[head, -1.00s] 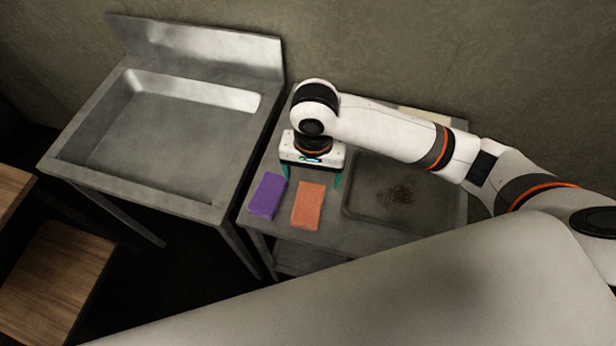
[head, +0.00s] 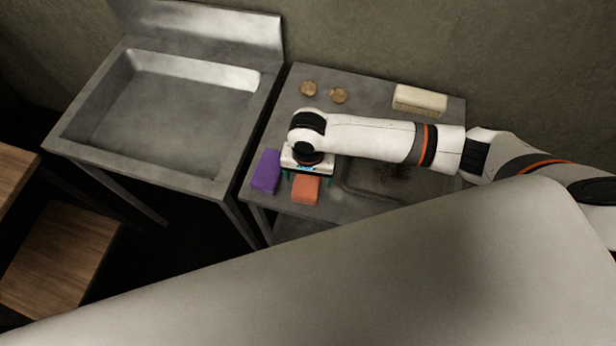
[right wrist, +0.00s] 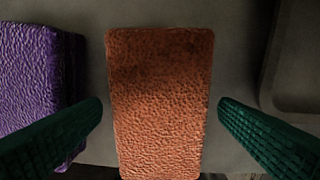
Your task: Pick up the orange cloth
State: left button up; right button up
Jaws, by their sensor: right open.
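The orange cloth (head: 305,190) is a thick, textured block lying on the metal side table, near its front edge. Its far part is hidden under my right gripper in the head view. My right gripper (head: 304,182) is open and points down over the cloth. In the right wrist view, the orange cloth (right wrist: 160,100) lies between the two green fingers (right wrist: 160,125), with a gap on each side. I cannot tell exactly how high the fingertips are above the table. My left gripper is not in view.
A purple cloth (head: 266,172) lies just left of the orange one, close to the left finger. A shallow tray (head: 352,186) with a dark stain is to the right. Two round brown pieces (head: 309,88) and a pale block (head: 420,99) lie farther back. A metal sink (head: 160,120) stands at left.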

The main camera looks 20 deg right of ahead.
aim_at(308, 178)
jog(key=shift+f, duration=0.1)
jog(key=c, duration=1.1)
notch_tip(308, 178, up, 10)
jog(key=shift+r+b, duration=0.1)
jog(key=shift+b, duration=0.25)
